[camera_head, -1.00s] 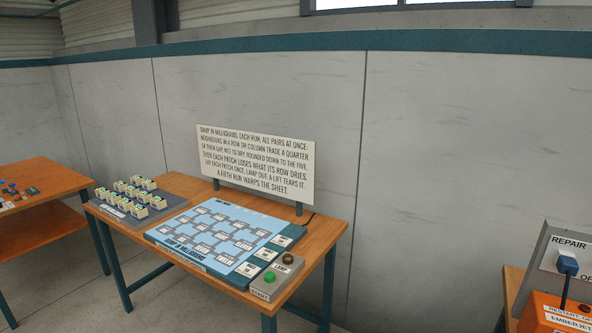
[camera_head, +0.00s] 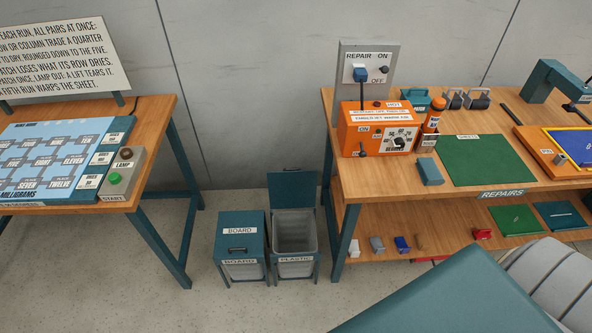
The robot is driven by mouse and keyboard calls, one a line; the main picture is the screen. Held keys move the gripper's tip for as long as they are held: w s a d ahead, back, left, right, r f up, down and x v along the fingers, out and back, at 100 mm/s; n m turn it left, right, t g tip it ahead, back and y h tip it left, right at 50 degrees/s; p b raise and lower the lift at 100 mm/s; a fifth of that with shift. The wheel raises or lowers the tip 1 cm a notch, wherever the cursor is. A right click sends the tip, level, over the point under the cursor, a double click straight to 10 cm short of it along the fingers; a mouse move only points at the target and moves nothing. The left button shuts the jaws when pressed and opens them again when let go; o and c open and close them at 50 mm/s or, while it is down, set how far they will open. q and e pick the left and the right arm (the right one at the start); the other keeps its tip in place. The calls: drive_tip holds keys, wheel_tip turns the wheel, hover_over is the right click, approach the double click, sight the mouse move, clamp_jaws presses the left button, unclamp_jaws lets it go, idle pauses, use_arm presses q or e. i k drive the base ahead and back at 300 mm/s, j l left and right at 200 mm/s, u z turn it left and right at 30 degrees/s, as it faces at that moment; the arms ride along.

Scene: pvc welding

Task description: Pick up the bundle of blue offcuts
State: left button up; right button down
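A small blue bundle (camera_head: 402,244), which looks like the blue offcuts, lies on the lower shelf (camera_head: 447,250) of the repair bench at the right. It sits near the shelf's front edge, between a grey bundle (camera_head: 377,244) and a small brown piece (camera_head: 420,242). A white bundle (camera_head: 354,248) stands further left and a red one (camera_head: 482,233) lies further right. The bundle is too small to make out its separate pieces. Neither of my grippers is in view.
The bench top (camera_head: 360,182) above carries an orange machine (camera_head: 378,128) and a green mat (camera_head: 474,160). A closed BOARD bin (camera_head: 240,222) and an open PLASTIC bin (camera_head: 295,243) stand left of the bench. A large teal surface (camera_head: 450,300) covers the lower right.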

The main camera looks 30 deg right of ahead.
sight(401, 242)
drive_tip(key=z, duration=1.95)
